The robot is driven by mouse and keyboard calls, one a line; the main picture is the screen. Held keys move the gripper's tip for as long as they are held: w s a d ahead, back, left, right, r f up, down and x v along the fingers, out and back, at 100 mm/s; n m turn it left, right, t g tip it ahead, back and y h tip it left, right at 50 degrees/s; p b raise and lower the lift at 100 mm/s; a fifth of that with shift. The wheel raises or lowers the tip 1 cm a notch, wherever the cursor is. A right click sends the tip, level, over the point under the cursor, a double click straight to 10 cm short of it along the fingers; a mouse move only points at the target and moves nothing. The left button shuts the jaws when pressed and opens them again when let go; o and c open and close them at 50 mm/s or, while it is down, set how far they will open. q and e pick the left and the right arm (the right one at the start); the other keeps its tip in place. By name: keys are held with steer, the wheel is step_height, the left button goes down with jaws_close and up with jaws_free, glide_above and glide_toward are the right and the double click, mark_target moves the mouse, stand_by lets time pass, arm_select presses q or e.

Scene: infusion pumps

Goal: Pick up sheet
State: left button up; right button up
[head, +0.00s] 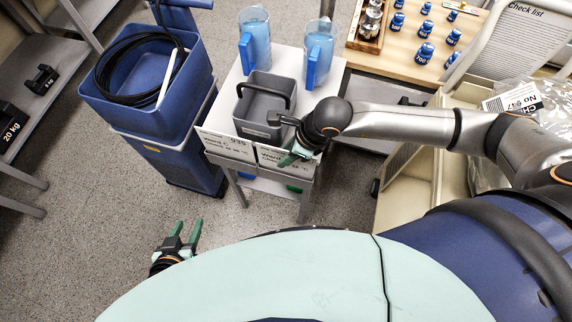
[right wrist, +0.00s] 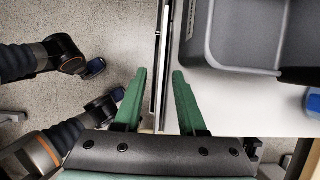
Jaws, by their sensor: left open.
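Two white printed sheets hang side by side on the front edge of a small white table (head: 228,84): a left sheet (head: 227,146) and a right sheet (head: 268,158). My right gripper (head: 291,156) is at the right sheet and covers part of it. In the right wrist view its green fingers (right wrist: 158,88) are apart, on either side of the thin upright edge along the table front. I cannot tell whether they touch it. My left gripper (head: 188,226) is open and empty, low over the floor, away from the sheets.
A grey basket (head: 262,112) and two blue-handled jugs (head: 255,40) (head: 318,52) stand on the table. A blue bin (head: 150,108) with a black hose is left of it. A wooden bench (head: 400,62) with blue weights is behind right. A check list board (head: 520,40) stands at far right.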

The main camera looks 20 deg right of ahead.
jaws_close()
stand_by(0.3)
stand_by(1.2)
